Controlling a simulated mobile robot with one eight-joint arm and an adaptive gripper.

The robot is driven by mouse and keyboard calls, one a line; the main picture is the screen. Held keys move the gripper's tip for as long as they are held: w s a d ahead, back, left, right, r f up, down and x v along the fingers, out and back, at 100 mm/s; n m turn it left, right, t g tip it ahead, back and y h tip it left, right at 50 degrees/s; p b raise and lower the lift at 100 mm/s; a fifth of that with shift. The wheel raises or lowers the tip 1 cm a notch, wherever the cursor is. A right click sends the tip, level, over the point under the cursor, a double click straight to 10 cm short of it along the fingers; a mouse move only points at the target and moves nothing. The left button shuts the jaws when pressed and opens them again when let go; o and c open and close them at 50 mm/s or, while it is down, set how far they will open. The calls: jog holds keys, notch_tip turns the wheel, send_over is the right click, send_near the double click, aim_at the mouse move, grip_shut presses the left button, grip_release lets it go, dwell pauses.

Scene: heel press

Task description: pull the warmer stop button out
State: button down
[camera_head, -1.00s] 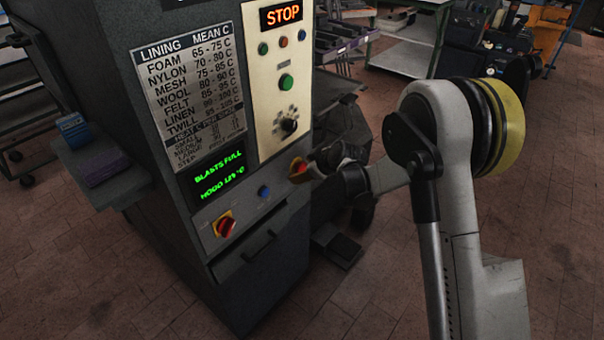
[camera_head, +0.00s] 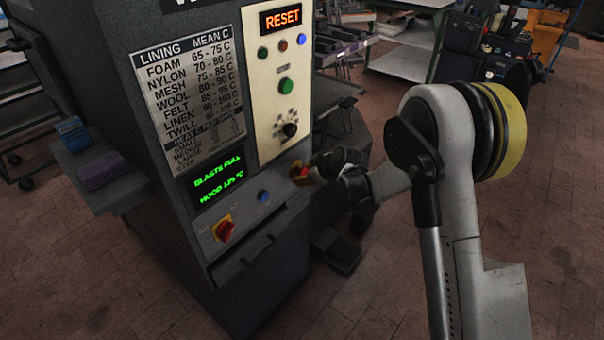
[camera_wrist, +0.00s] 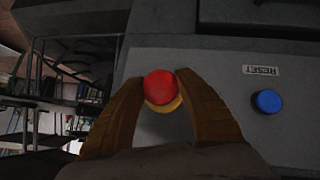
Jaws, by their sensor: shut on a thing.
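The warmer stop button is a red mushroom head (camera_wrist: 162,88) on a yellow base, on the lower grey panel of the machine. In the wrist view it sits between the two fingers of my gripper (camera_wrist: 166,100), which is shut on it. In the head view my gripper (camera_head: 318,170) is at the right end of that panel, and the button (camera_head: 298,173) is partly hidden by it. The lit display (camera_head: 282,19) at the top reads RESET. A blue button (camera_wrist: 267,101) marked RESET is beside the red one; it also shows in the head view (camera_head: 263,196).
A red rotary switch on a yellow plate (camera_head: 224,229) is at the panel's left end. A drawer handle (camera_head: 258,250) sticks out below. The floor to the right is open.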

jog(key=c, duration=0.8)
grip_release()
jog(key=shift+d, duration=0.1)
jog(key=shift+s, duration=0.1)
jog(key=v, duration=1.2)
jog(key=shift+d, duration=0.1)
jog(key=s+d+r+m+h, duration=0.2)
jog(key=s+d+r+m, duration=0.3)
jog(key=s, duration=0.5)
jog(key=s+d+r+m+h, duration=0.25)
jog(key=s+d+r, duration=0.4)
jog(key=s, duration=0.45)
jog(key=s+d+m, duration=0.1)
jog(key=s, duration=0.2)
jog(key=s+d+m, duration=0.1)
jog(key=s, duration=0.2)
jog(key=s+d+f+m+h, duration=0.1)
jog(key=s+m, duration=0.1)
jog(key=s, duration=0.2)
jog(key=shift+d+f+g, duration=0.1)
jog(key=shift+d+g, duration=0.2)
jog(key=shift+d, duration=0.05)
